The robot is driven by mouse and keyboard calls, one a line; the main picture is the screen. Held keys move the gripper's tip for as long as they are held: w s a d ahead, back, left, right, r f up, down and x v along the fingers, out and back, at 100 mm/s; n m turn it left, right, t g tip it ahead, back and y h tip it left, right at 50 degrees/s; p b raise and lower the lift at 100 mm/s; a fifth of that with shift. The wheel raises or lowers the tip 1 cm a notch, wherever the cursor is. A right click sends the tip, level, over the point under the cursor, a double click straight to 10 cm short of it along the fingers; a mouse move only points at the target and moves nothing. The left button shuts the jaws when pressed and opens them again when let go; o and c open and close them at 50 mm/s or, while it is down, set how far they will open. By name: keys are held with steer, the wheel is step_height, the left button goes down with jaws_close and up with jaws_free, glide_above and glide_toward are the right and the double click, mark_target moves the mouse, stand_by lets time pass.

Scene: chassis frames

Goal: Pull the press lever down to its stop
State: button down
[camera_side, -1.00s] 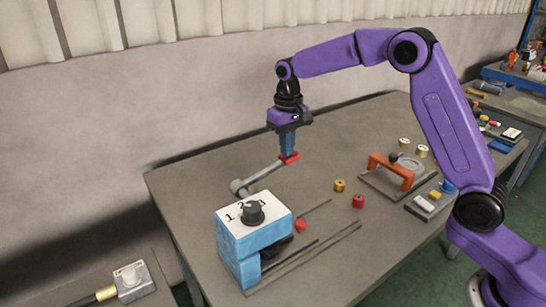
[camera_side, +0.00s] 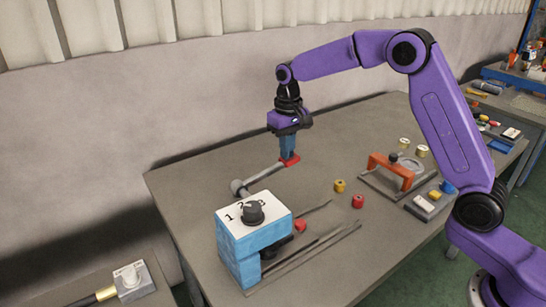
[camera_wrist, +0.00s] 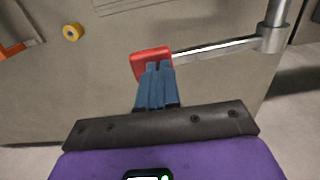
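The press lever is a grey bar (camera_side: 263,174) with a red end handle (camera_side: 291,161). It runs from a grey round pivot (camera_side: 238,187) behind the blue press body (camera_side: 238,255) and slopes up to the right. In the wrist view the red handle (camera_wrist: 146,56) is at the upper middle and the bar (camera_wrist: 215,46) runs right from it. My gripper (camera_side: 288,155) points down from above the handle. Its blue fingers (camera_wrist: 158,66) are together, narrower than the handle, with their tips at its top. They do not appear to straddle it.
The press has a white top with a black dial (camera_side: 254,212). Long rods (camera_side: 318,253) and a red piece (camera_side: 300,226) lie beside it. Yellow (camera_side: 340,186) and red (camera_side: 358,201) cylinders stand to the right. An orange-handled fixture (camera_side: 392,167) is farther right.

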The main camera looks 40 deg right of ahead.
steer(key=shift+f, duration=1)
stand_by(0.8)
steer(key=shift+a+r, duration=0.1)
step_height(320, 180, up, 13)
stand_by(2.1)
stand_by(0.3)
steer(key=s+a+f+n, duration=0.1)
steer(key=s+a+n, duration=0.15)
steer(key=s, duration=0.75)
steer(key=s+a+f+n, duration=0.2)
steer(key=s+n, duration=0.2)
steer(key=s, duration=0.6)
steer(key=s+d+f+n, duration=0.3)
steer(key=s+d, duration=0.1)
steer(key=s, duration=0.6)
steer(key=s+d+f+n, duration=0.3)
steer(key=s+d, duration=0.1)
steer(key=s, duration=0.5)
steer(key=shift+s+d+f, duration=0.3)
steer(key=shift+s, duration=0.05)
